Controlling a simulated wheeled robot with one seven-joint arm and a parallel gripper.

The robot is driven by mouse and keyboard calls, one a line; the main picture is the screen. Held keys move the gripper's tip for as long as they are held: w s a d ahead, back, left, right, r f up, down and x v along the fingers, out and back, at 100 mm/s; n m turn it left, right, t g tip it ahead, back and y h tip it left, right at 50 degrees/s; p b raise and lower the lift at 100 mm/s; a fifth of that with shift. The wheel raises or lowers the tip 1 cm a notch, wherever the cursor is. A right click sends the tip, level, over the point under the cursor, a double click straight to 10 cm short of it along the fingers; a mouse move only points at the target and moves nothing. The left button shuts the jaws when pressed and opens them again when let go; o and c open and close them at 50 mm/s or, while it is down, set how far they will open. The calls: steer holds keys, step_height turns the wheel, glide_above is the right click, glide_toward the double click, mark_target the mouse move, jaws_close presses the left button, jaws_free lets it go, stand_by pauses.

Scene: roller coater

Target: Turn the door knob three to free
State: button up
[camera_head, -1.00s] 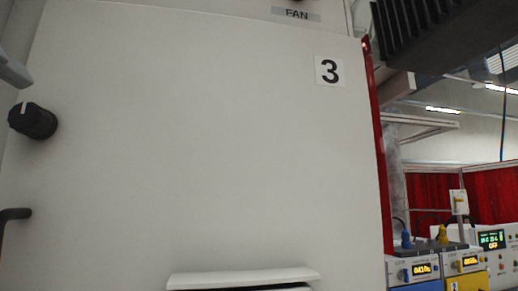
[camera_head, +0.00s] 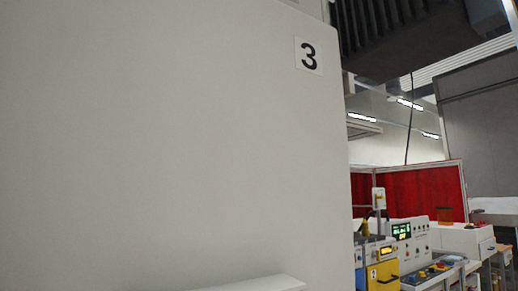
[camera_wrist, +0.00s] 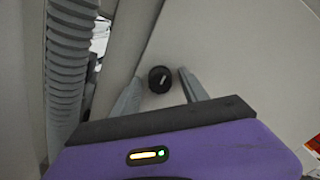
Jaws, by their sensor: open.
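The black round door knob (camera_wrist: 160,79) with a white pointer line shows in the wrist view, on a pale panel. My gripper (camera_wrist: 155,84) is open, with its two grey fingers on either side of the knob in the picture. I cannot tell whether the fingertips reach around it or stop short. The pale door (camera_head: 180,140) marked with a black 3 on a white label (camera_head: 309,56) fills much of the head view. The knob and my gripper are out of the head view.
A pale handle ledge (camera_head: 255,284) juts out at the bottom of the door. To the right stand bench instruments (camera_head: 400,240) before a red curtain (camera_head: 425,193). A dark ribbed unit (camera_head: 400,35) hangs above. A grey corrugated hose (camera_wrist: 68,65) runs left of my gripper.

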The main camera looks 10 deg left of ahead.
jaws_close()
steer(key=shift+f+m+b, duration=0.1)
steer(key=shift+m+b, duration=0.2)
steer(key=shift+b, duration=0.15)
steer(key=m+b, duration=0.2)
steer(key=b, duration=0.1)
steer(key=shift+f+m, duration=0.15)
steer(key=shift+m, duration=0.15)
steer(key=m+b, duration=0.4)
steer(key=m, duration=0.1)
steer(key=shift+m, duration=0.3)
steer(key=m+b, duration=0.2)
steer(key=m, duration=0.2)
steer(key=shift+b, duration=0.4)
steer(key=shift+r+m+b, duration=0.2)
steer(key=shift+m+b, duration=0.45)
steer(key=shift+m, duration=1.85)
